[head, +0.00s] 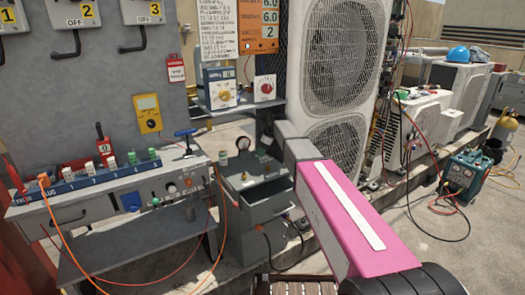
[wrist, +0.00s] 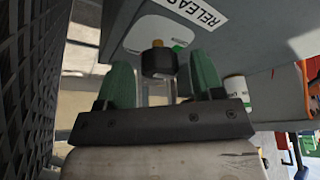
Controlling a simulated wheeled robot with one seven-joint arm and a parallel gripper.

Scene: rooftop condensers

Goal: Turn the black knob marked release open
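The black knob (wrist: 158,65) shows in the wrist view, in front of a pale rounded plate (wrist: 143,35) on a grey surface. A white label (wrist: 193,10) reading "RELEAS", cut off by the picture edge, is above it. An amber piece (wrist: 157,43) and a green piece (wrist: 178,48) show by the knob. My gripper (wrist: 160,62) is open, with one green finger on each side of the knob and a visible gap to both. I cannot tell whether the fingertips reach the knob in depth. In the head view the knob and gripper cannot be made out.
A grey workbench (head: 125,190) with sockets, cables and a blue-handled valve is at left. A cabinet (head: 262,207) with an open drawer stands beside my arm. A tall condenser (head: 338,60) is behind. In the wrist view a dark mesh (wrist: 30,80) is close at left.

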